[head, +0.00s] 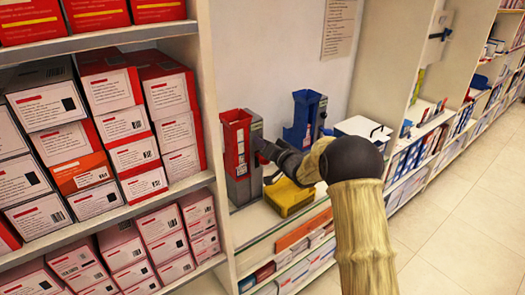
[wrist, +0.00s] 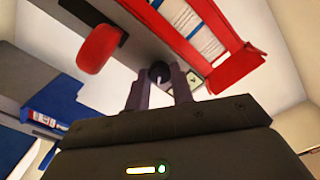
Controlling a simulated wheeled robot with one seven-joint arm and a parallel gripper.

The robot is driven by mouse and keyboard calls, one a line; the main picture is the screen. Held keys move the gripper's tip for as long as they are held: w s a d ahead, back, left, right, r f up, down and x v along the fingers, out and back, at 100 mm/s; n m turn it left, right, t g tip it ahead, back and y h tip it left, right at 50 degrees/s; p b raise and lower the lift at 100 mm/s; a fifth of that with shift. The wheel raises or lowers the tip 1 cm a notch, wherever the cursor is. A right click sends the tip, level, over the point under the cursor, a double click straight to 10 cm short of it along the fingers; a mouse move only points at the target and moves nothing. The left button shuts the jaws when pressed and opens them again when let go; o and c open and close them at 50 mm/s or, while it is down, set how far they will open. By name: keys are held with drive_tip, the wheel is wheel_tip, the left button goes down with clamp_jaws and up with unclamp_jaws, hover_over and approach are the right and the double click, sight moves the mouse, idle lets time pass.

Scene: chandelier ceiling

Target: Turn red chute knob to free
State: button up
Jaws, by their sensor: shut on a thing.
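The red chute (head: 237,135) stands on the shelf ledge in the head view, a red open-fronted bin on a grey body. In the wrist view its red frame (wrist: 225,35) holds white, printed packs. My gripper (head: 262,150) reaches the chute's right side from the right. In the wrist view, my gripper (wrist: 158,85) has its two fingers on either side of a small dark round knob (wrist: 159,70) on the grey side panel, shut on it. A small white label (wrist: 193,79) lies beside the knob. The knob is hidden in the head view, and its marked setting cannot be read.
A blue chute (head: 303,118) stands to the right, behind my arm. A yellow box (head: 288,197) sits on the ledge below my gripper. A red rounded part (wrist: 99,48) juts from the panel left of the knob. Boxed shelves (head: 130,120) fill the left; the floor (head: 465,215) at right is clear.

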drive_tip(key=n+b, duration=0.6)
drive_tip(key=shift+f+n, duration=0.3)
drive_tip(key=n+b, duration=0.2)
drive_tip(key=shift+n, duration=0.3)
drive_tip(key=shift+a+r+n+b, duration=0.1)
drive_tip(key=shift+r+n+b, duration=0.1)
drive_tip(key=shift+n+b, duration=1)
drive_tip(key=shift+n, duration=0.3)
drive_tip(key=o, duration=1)
drive_tip(key=shift+s+r, duration=0.1)
drive_tip(key=shift+s, duration=0.05)
